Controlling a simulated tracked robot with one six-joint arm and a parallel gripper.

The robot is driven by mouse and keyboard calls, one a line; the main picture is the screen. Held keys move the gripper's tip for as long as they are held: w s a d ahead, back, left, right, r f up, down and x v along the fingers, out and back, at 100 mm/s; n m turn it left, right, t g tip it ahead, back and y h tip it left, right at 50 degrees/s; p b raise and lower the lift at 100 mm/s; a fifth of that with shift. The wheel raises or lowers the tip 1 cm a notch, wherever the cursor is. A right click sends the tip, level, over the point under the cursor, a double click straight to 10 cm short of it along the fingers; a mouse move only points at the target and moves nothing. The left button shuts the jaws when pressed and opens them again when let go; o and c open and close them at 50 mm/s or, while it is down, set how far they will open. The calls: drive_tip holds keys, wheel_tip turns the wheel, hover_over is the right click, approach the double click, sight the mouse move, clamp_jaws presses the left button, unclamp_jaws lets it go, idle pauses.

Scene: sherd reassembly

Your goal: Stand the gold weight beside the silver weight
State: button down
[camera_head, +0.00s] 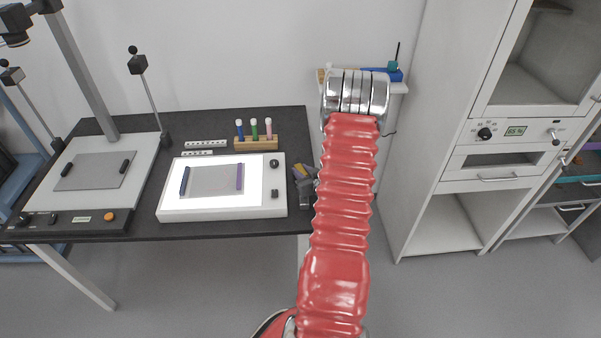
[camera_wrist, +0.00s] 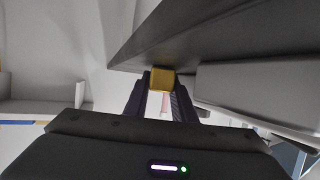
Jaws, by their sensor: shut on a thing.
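The gold weight (camera_wrist: 162,78) is a small yellow block between the two dark fingers of my gripper (camera_wrist: 160,88) in the wrist view. My gripper is shut on it. In the head view my gripper (camera_head: 299,173) shows partly, left of my red arm, at the right end of the dark table. A bit of gold shows at its tips, too small to judge its tilt. I cannot make out the silver weight in either view; my arm hides part of the table's right side and the wall shelf.
The dark table (camera_head: 225,228) bears a white light panel (camera_head: 222,204), a wooden rack (camera_head: 258,143) of coloured vials and a grey stand (camera_head: 140,180). A small wall shelf (camera_head: 398,88) is behind my arm. A white cabinet (camera_head: 430,120) stands right. Floor shows between table and cabinet.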

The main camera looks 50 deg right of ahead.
drive_tip(key=c, duration=1.5)
unclamp_jaws()
drive_tip(key=shift+f, duration=0.1)
drive_tip(key=v, duration=1.2)
drive_tip(key=shift+a, duration=0.1)
